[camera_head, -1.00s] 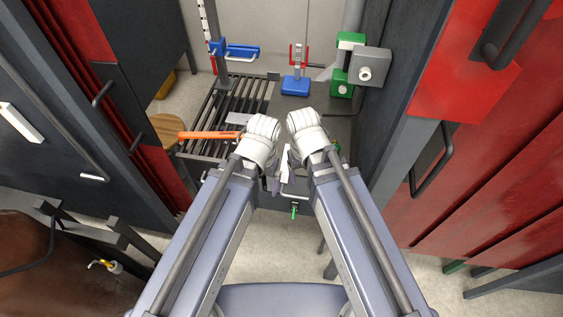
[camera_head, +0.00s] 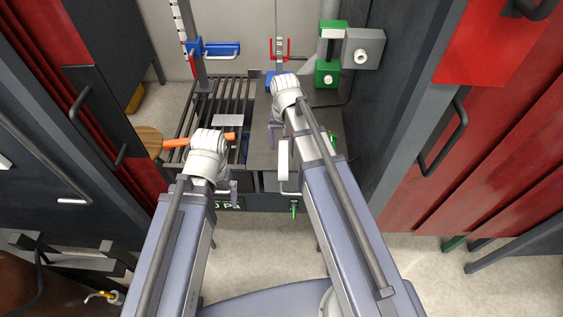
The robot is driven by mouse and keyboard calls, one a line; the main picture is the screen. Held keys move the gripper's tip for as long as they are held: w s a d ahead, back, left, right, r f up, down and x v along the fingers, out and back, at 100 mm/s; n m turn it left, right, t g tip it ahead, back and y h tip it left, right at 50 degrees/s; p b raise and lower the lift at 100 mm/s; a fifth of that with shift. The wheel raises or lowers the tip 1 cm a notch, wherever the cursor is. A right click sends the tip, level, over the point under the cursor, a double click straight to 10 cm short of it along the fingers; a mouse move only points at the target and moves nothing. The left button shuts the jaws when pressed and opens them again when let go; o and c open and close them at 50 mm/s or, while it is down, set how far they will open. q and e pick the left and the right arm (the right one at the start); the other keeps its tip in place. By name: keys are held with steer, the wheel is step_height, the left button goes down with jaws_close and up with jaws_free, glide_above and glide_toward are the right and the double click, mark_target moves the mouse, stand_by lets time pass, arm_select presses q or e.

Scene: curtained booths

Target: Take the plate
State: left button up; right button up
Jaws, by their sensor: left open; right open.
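A small flat light-grey plate (camera_head: 228,120) lies on the dark slatted grate at the left of the bench. My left gripper (camera_head: 232,188) is in front of the plate, nearer to me, apart from it; my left wrist hides much of the front of the grate. My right gripper (camera_head: 273,130) is over the solid dark bench top, to the right of the plate and apart from it. Only small purple finger parts show on each gripper. Both are open, and I see nothing held in them.
An orange-handled tool (camera_head: 175,143) lies at the grate's left, partly behind my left wrist. A blue clamp (camera_head: 222,49), a red-and-blue stand (camera_head: 279,70) and a green-and-grey fixture (camera_head: 328,73) stand at the back. A dark wall and red curtains close in the right.

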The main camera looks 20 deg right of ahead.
mark_target(283, 159)
steer(key=shift+a+f+b, duration=0.15)
steer(key=shift+f+b, duration=2.6)
steer(key=shift+f, duration=0.3)
steer(key=shift+r, duration=0.1)
steer(key=shift+c, duration=0.3)
jaws_close()
